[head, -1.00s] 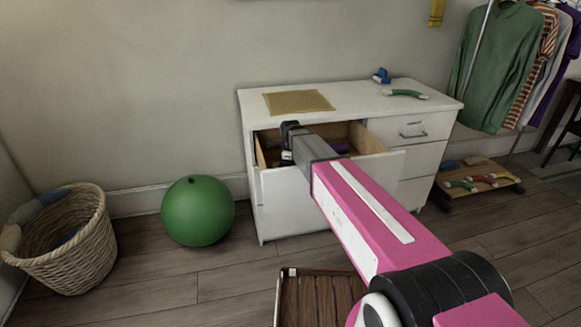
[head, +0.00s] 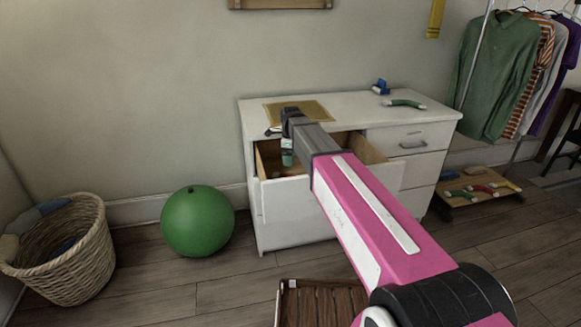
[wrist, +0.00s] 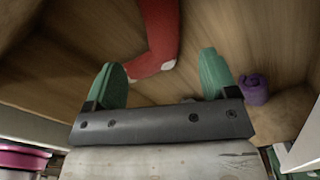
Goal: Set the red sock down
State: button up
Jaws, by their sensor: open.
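The red sock (wrist: 160,28) shows in the wrist view, lying on the wooden floor of the open drawer (head: 285,199), with a small white patch near its end. My gripper (wrist: 163,64) is open, its two green fingers spread apart. The sock's near end appears between and beyond the fingers, and no finger is seen closed on it. In the head view my gripper (head: 287,152) is over the left part of the drawer, near the dresser top. The sock is hidden there by the drawer front and my arm.
A purple rolled item (wrist: 253,90) lies in the drawer, right of the fingers. The white dresser (head: 345,103) bears a tan mat (head: 318,108), a green curved item (head: 404,104) and a blue item (head: 381,87). A green ball (head: 197,221) and a wicker basket (head: 75,265) stand left.

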jog(key=shift+r, duration=1.15)
